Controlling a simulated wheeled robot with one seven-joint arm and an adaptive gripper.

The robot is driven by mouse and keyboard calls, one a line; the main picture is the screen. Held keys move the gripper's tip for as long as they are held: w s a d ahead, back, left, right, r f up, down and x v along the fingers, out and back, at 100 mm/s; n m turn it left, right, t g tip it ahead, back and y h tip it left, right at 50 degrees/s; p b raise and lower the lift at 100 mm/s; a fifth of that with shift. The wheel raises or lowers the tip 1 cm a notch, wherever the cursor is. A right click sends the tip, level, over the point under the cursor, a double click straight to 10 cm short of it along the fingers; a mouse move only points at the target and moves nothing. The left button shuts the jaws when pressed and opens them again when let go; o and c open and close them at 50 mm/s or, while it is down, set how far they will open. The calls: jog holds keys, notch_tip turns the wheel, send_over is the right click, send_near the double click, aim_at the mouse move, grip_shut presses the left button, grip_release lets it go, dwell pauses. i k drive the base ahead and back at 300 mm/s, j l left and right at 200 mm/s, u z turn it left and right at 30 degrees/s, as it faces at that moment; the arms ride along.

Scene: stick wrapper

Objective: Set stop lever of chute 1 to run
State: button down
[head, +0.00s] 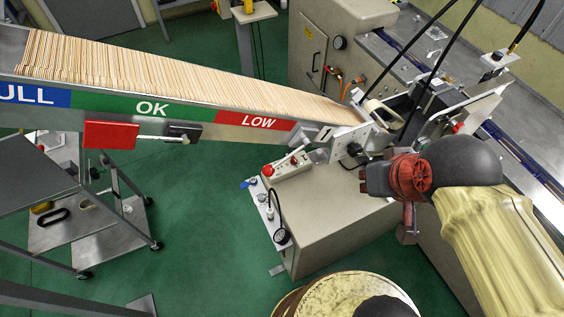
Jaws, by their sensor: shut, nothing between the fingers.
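The chute (225,104), full of flat wooden sticks, slopes down from upper left to the middle right. Its side has blue, green "OK" and red "LOW" bands. A small plate marked "1" (325,133) is at its low end. A black knob (354,149) sits on the metal end plate beside it; I cannot tell whether this is the stop lever or how it is set. My gripper (374,178), dark with a red body, is shut and empty. It appears just right of and below the knob in the picture; contact cannot be told.
A red plate (110,135) and a thin rod are on the chute's side. A wheeled cart (75,225) stands at left. Green floor is clear between.

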aim_at(268, 170)
jog(key=k+j+z, duration=0.5)
jog(key=k+j, duration=0.15)
jog(key=k+j+z, duration=0.45)
jog(key=k+j, duration=0.15)
jog(key=k, duration=0.15)
